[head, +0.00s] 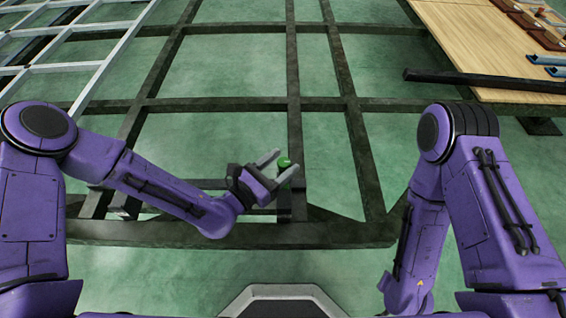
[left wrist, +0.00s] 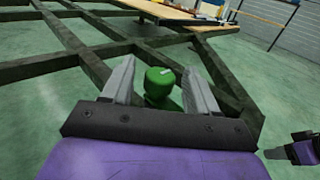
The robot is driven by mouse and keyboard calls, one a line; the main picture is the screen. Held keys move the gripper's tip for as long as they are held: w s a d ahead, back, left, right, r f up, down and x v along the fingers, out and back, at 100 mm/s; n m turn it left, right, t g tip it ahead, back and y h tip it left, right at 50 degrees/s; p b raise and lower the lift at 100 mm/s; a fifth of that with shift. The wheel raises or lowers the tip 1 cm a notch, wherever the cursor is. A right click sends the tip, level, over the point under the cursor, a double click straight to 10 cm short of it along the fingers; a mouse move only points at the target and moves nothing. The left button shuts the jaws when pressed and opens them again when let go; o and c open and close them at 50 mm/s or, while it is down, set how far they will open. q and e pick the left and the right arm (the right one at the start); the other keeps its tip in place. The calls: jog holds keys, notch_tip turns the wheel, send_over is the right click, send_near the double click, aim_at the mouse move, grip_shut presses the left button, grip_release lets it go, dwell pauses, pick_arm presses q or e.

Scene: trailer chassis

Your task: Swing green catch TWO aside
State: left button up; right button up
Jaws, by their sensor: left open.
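A green catch (head: 284,162) with a rounded knob sits on a dark beam of the trailer chassis (head: 222,105), near the front crossbeam. I cannot read a number on it. In the left wrist view the green catch (left wrist: 160,82) stands between the two grey fingers, with gaps showing beside its knob. My left gripper (head: 280,165) is open, its fingers on either side of the catch; its lower part is partly hidden behind the gripper. My right arm is bent at the right of the head view, and its gripper does not show clearly there.
A wooden table (head: 478,40) with brown and blue parts stands at the back right. A dark bar (head: 485,81) lies across its near edge. A light grey ladder-like frame (head: 75,60) is at the upper left. Open green floor shows between the chassis beams.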

pick_arm(q)
jog(key=shift+w+d, duration=0.45)
jog(key=shift+d, duration=0.1)
jog(key=c, duration=0.9)
jog(key=shift+a, duration=0.1)
jog(key=shift+c, duration=0.2)
